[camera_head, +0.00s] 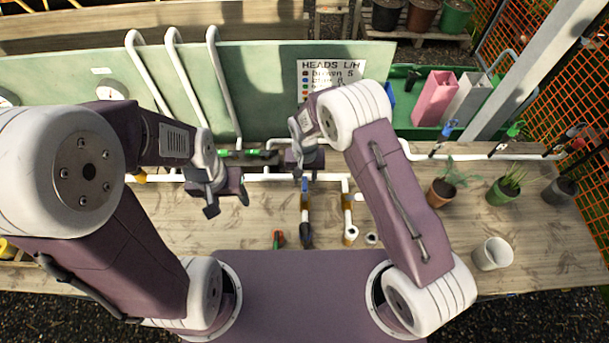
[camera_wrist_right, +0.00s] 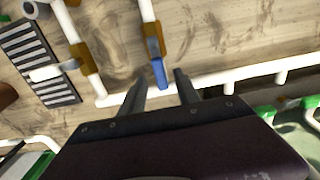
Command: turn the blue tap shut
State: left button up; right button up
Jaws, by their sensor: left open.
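The blue tap lever (camera_head: 304,185) sits on a short pipe with a brownish-yellow fitting, branching from the white pipe along the bench. In the right wrist view, the blue lever (camera_wrist_right: 159,73) shows between the tips of my right gripper (camera_wrist_right: 162,76), with a gap visible on each side. My right gripper (camera_head: 305,162) is open over the white pipe, and its fingers are largely hidden in the head view. My left gripper (camera_head: 226,200) is open and empty above the bench, left of the tap.
A sign (camera_head: 331,80) stands on the green back panel (camera_head: 260,85). Another small blue handle (camera_head: 449,129) is on the pipe at the right. Potted plants (camera_head: 441,190) and a white cup (camera_head: 492,254) stand on the right of the bench. Bare bench lies between.

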jog(key=shift+w+f, duration=0.1)
jog(key=shift+f, duration=0.65)
jog(key=shift+s, duration=0.25)
jog(key=shift+c, duration=0.6)
grip_shut()
jog(key=shift+w, duration=0.1)
